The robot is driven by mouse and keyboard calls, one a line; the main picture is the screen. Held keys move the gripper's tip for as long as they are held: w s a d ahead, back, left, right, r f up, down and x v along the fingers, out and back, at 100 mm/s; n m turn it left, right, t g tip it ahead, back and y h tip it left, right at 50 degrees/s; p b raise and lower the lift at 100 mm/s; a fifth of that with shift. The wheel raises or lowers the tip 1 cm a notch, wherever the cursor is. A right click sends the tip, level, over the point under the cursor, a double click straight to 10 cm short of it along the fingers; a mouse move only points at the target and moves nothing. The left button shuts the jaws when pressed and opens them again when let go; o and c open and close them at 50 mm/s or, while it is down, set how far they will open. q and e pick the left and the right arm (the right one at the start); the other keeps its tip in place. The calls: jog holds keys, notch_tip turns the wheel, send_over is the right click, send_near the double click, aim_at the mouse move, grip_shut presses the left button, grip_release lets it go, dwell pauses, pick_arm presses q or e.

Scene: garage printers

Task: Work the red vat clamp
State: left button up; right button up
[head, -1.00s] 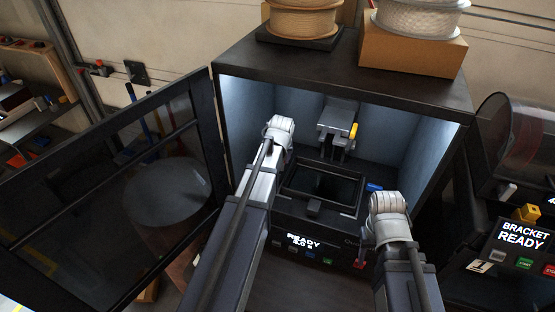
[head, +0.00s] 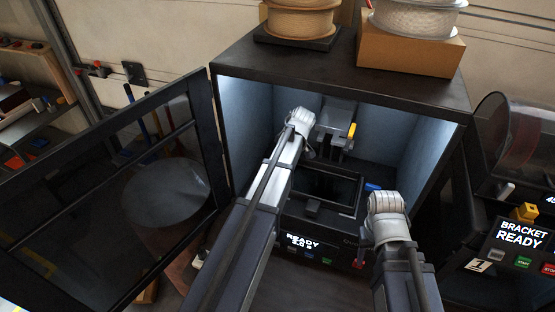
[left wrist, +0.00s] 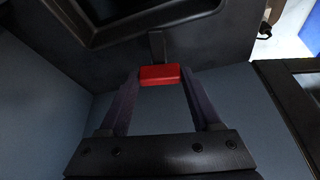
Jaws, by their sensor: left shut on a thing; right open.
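The red vat clamp (left wrist: 160,75) shows in the left wrist view as a small red block on a short dark stem. My left gripper (left wrist: 159,84) is shut on it, one finger on each side. In the head view my left arm reaches into the printer, and its wrist hides the clamp and the fingers. The dark framed vat (head: 325,184) lies inside the printer, partly behind my left arm. My right gripper (head: 367,238) is open and empty at the printer's front right; its fingers are mostly hidden by its own wrist.
The printer housing (head: 340,72) is open at the front, its dark door (head: 105,190) swung left. A grey print head (head: 336,122) with a yellow part hangs above the vat. The front panel (head: 302,242) reads READY. Another machine with a "BRACKET READY" screen (head: 520,236) stands right.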

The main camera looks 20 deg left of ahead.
pick_arm(q)
jog(key=shift+n+g, duration=0.3)
jog(key=shift+n, duration=0.6)
jog(key=o, duration=1.4)
